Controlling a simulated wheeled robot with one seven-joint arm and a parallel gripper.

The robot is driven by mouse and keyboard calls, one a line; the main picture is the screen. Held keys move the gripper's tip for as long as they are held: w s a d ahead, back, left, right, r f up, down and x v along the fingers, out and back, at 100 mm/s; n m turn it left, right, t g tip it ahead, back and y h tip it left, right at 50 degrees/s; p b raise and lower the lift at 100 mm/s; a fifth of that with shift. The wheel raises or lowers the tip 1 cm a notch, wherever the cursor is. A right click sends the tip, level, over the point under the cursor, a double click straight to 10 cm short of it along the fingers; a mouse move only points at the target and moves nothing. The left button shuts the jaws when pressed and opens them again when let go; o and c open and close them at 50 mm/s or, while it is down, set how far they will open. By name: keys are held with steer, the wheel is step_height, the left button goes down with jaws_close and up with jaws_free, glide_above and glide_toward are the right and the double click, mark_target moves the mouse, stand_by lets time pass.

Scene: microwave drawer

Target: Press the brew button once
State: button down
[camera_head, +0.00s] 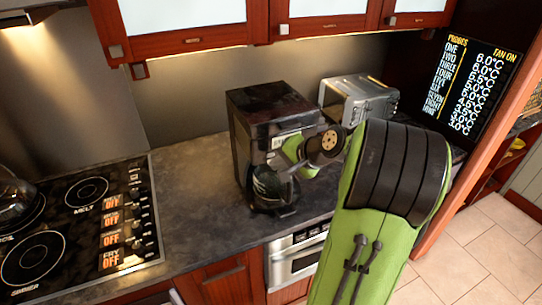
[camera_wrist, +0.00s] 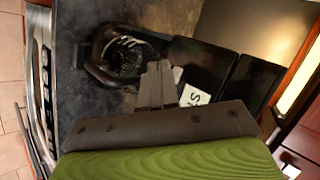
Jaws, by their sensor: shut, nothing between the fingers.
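The black coffee maker (camera_head: 270,108) stands on the dark counter, with its glass carafe (camera_head: 272,187) in its lower part. In the wrist view its dark body (camera_wrist: 215,62), the carafe (camera_wrist: 125,55) and a small white label (camera_wrist: 195,96) show on their side. A light panel (camera_head: 287,138) is on its front; I cannot make out the brew button itself. My gripper (camera_wrist: 157,84) is shut and empty, its fingertips over the coffee maker's front between the carafe and the label. Whether they touch it I cannot tell. In the head view my arm partly hides the gripper.
A silver toaster (camera_head: 358,98) stands close on the right of the coffee maker. A cooktop (camera_head: 85,225) is at left, and cabinets (camera_head: 190,40) hang above. The counter (camera_head: 195,190) left of the coffee maker is clear. A silver oven front (camera_head: 297,255) is below.

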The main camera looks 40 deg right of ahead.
steer(key=shift+w, duration=0.1)
steer(key=shift+w+d, duration=0.15)
steer(key=shift+w, duration=0.2)
steer(key=shift+w+d+p, duration=0.1)
steer(key=shift+w+p, duration=0.2)
steer(key=shift+p, duration=0.1)
stand_by(0.5)
steer(key=shift+s, duration=0.15)
steer(key=shift+s+a, duration=0.25)
steer(key=shift+s, duration=0.35)
steer(key=shift+s+a+b, duration=0.15)
steer(key=shift+s+a, duration=0.1)
steer(key=shift+s, duration=0.55)
steer(key=shift+s+a+b, duration=0.15)
steer(key=shift+s+a, duration=0.05)
steer(key=shift+s, duration=0.6)
steer(key=shift+s+a+b, duration=0.15)
steer(key=shift+s+a, duration=0.1)
steer(key=shift+s, duration=0.55)
